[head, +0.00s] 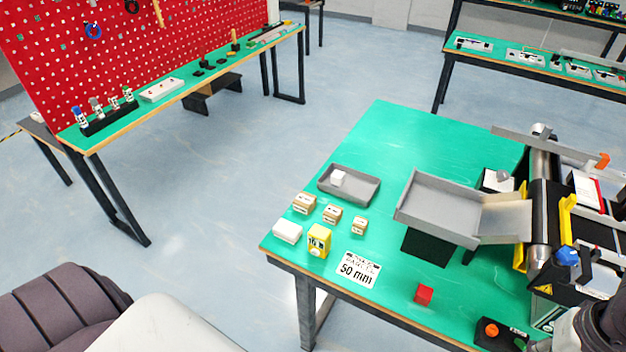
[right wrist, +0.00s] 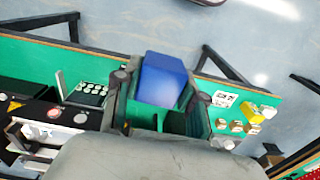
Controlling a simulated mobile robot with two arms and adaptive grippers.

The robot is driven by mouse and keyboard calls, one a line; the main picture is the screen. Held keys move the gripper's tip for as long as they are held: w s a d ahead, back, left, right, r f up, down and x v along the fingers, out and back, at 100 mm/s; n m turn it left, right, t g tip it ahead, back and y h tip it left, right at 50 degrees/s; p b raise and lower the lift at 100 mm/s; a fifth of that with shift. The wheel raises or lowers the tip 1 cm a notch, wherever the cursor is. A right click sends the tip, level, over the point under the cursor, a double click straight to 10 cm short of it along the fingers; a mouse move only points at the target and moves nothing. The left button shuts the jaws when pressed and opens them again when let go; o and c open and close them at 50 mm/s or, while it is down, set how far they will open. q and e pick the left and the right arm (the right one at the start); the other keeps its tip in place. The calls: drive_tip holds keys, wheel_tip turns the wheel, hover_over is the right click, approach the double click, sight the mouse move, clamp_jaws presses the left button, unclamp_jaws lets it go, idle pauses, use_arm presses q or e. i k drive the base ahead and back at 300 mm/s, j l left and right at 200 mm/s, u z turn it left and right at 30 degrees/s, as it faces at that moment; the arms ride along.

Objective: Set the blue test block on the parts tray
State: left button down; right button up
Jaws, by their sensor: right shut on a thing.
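The blue test block (right wrist: 162,78) shows in the right wrist view, between the fingers of my right gripper (right wrist: 160,100). The gripper is shut on it, above the green bench. The block does not show in the head view, where only part of my right arm appears at the lower right corner. A larger grey tray (head: 452,194) stands raised at the conveyor's end and looks empty. My left gripper is out of view.
Small cartons (head: 332,215), a white box (head: 287,231) and a yellow box (head: 319,240) stand in front of the shallow tray. A "50 mm" card (head: 358,268) and a red cube (head: 424,294) lie nearer the front edge. The conveyor (head: 545,190) fills the right side.

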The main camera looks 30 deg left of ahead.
sight(360, 190)
drive_tip(key=i+j, duration=0.1)
drive_tip(key=j, duration=1.55)
drive_tip(key=i+j+z, duration=0.1)
drive_tip(key=j, duration=0.7)
drive_tip(key=i+j, duration=0.7)
drive_tip(key=i+z, duration=0.1)
drive_tip(key=i, duration=0.25)
